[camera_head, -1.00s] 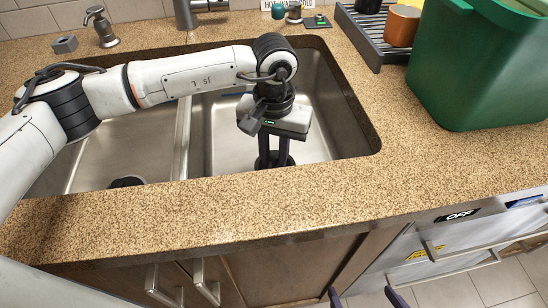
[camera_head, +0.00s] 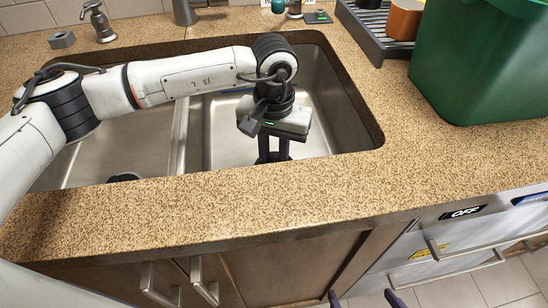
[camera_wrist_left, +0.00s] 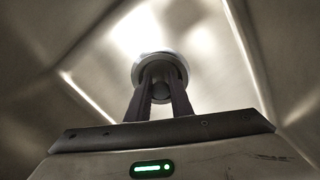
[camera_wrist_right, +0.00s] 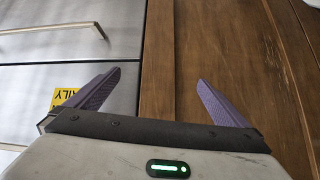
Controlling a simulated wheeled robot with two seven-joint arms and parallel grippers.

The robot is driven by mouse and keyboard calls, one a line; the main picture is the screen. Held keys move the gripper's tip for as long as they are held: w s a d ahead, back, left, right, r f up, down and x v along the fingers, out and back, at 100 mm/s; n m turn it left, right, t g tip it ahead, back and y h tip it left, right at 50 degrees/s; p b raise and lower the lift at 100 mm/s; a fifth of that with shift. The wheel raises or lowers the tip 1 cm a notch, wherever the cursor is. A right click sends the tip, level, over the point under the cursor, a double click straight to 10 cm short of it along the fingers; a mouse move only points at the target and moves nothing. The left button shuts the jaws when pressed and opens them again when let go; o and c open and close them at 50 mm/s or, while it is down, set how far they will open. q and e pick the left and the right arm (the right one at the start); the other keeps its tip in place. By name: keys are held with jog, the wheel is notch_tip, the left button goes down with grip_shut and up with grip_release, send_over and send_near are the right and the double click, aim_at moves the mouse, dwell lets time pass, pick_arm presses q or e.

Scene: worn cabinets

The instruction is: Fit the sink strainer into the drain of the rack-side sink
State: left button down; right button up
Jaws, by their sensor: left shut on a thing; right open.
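The rack-side sink (camera_head: 222,148) is the right basin, a steel bowl in the speckled counter. My left gripper (camera_head: 272,157) reaches down into it, its fingertips cut off by the counter's front edge. In the left wrist view the left gripper (camera_wrist_left: 160,95) is shut on a small dark, round part, which looks like the sink strainer (camera_wrist_left: 158,72). A pale metal ring (camera_wrist_left: 141,65) shows around it at the basin floor; I cannot tell whether the strainer is seated in the drain. My right gripper (camera_wrist_right: 150,95) is open and empty, low before the cabinets.
The left basin (camera_head: 130,145) has a dark round spot (camera_head: 125,177) near its front. A green bin (camera_head: 480,70) and a dark rack (camera_head: 378,45) with an orange cup (camera_head: 404,20) stand at right. A soap dispenser (camera_head: 102,25) and grey block (camera_head: 61,40) stand at back left.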

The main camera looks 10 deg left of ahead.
pick_arm(q)
jog(key=shift+f+b, duration=0.75)
jog(key=shift+f, duration=0.1)
jog(key=c, duration=1.5)
grip_release()
jog(key=shift+r, duration=0.1)
